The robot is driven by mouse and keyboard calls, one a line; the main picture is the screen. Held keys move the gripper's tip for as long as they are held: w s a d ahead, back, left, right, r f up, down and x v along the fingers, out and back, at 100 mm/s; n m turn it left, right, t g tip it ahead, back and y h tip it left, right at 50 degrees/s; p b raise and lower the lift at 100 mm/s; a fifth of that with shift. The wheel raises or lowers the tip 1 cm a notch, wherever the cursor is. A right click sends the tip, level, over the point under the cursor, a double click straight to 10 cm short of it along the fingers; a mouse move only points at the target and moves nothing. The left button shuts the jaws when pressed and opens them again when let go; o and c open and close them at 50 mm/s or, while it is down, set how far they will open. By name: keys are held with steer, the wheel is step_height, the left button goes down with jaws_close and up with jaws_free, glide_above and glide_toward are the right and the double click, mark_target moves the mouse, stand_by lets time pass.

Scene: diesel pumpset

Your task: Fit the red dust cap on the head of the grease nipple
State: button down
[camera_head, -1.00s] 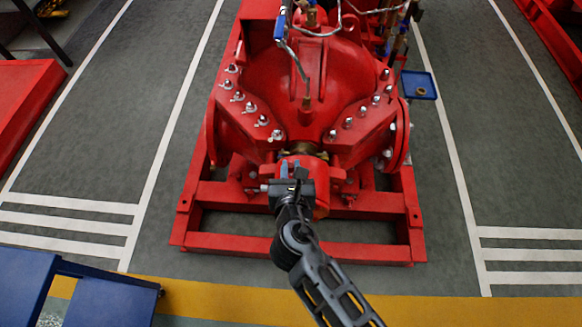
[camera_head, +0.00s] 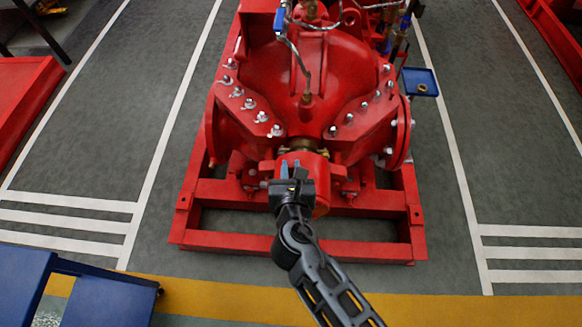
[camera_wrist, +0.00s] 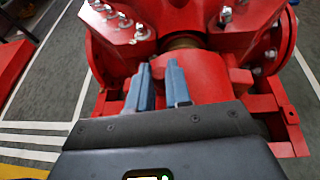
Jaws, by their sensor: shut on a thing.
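My gripper (camera_head: 291,170) is in front of the lower middle of the red pump, by the round red bearing housing (camera_head: 319,170). In the wrist view its two blue-grey fingers (camera_wrist: 160,72) stand a little apart, pointing at the pump with red showing between them. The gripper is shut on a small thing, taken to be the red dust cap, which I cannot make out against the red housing. I cannot pick out the grease nipple in either view; the fingers or the gripper body may hide it.
The red pump casing (camera_head: 330,75) with studded flanges rises behind the gripper. A red base frame (camera_head: 345,252) surrounds the housing below. A small blue tray (camera_head: 420,76) is at the pump's right. A blue bench (camera_head: 110,300) is at lower left.

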steer(key=shift+f, duration=0.3)
steer(key=c, duration=1)
jaws_free()
steer(key=shift+s, duration=0.1)
steer(key=v, duration=0.7)
steer(key=shift+s+r, duration=0.2)
steer(key=shift+s, duration=0.1)
